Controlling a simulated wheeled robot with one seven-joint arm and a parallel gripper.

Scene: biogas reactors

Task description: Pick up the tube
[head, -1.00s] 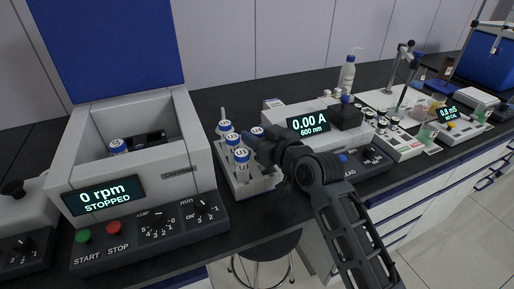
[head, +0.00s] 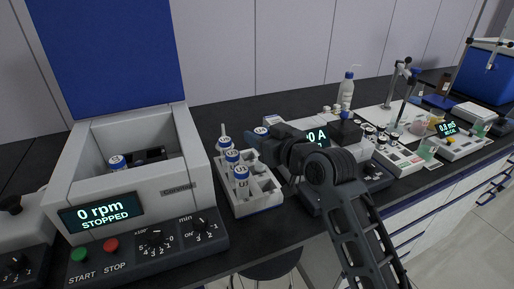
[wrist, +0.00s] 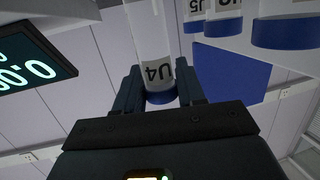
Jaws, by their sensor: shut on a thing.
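My gripper (head: 266,141) is shut on the tube marked U4 (head: 261,131), a clear tube with a blue-and-white cap. In the wrist view the U4 tube (wrist: 150,35) stands between the two dark fingers (wrist: 160,88), gripped near its cap; its far end runs out of the picture. In the head view mainly its cap shows, above the back right of the white rack (head: 262,206); my gripper hides much of the rest. Three similar capped tubes (head: 241,173) stand along the rack's left side.
A centrifuge (head: 190,150), lid open, reads 0 rpm STOPPED, with one capped tube (head: 117,162) inside. Right of the rack is a photometer (head: 316,138), partly behind my arm. A wash bottle (head: 346,92) and other instruments stand farther right. The rack's right side shows empty slots.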

